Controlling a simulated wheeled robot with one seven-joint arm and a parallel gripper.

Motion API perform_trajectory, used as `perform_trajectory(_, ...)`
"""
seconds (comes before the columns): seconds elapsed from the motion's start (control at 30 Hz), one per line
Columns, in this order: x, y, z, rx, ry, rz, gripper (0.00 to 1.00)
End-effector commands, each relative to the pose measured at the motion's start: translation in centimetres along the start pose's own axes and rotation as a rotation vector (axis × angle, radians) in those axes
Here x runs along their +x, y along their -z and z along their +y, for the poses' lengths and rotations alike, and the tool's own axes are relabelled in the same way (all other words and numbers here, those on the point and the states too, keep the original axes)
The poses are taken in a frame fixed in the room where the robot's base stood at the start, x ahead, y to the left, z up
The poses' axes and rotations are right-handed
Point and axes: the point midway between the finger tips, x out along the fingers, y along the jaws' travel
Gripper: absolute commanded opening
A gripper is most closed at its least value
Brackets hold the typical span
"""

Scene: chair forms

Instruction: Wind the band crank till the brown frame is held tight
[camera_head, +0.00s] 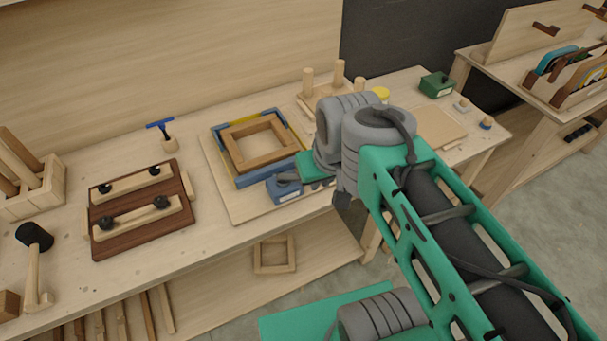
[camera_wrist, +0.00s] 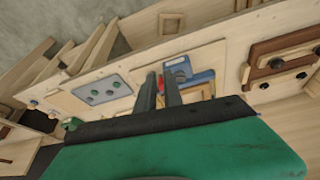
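The brown frame (camera_head: 238,153) lies flat on a pale board, inside a blue band with yellow parts (camera_head: 217,148). A blue crank block (camera_head: 284,194) with a pale label sits at its near right corner. In the wrist view the blue block (camera_wrist: 200,77) is just right of my fingertips. My gripper (camera_wrist: 159,78) points toward the block, its two dark fingers apart with a narrow gap.
A dark brown board with clamp bars and black knobs (camera_head: 130,228) lies to the left, with a mallet (camera_head: 36,255) beyond. Upright pegs (camera_head: 339,75) stand behind my wrist. A green box (camera_head: 437,84) stands at the bench's far right. A loose frame (camera_head: 273,255) is on the lower shelf.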

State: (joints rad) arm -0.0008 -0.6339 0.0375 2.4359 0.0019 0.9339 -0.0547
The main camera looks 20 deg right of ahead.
Motion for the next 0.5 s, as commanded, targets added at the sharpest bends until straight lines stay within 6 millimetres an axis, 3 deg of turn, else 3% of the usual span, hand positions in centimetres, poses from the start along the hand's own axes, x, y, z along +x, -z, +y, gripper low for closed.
perform_trajectory(0.3,6.3,8.0,1.0,-0.616,0.096,-0.255,0.38)
perform_trajectory(0.4,8.0,9.7,1.2,-0.775,0.147,-0.307,0.46)
perform_trajectory(0.5,8.8,10.6,1.4,-0.861,0.178,-0.333,0.46)
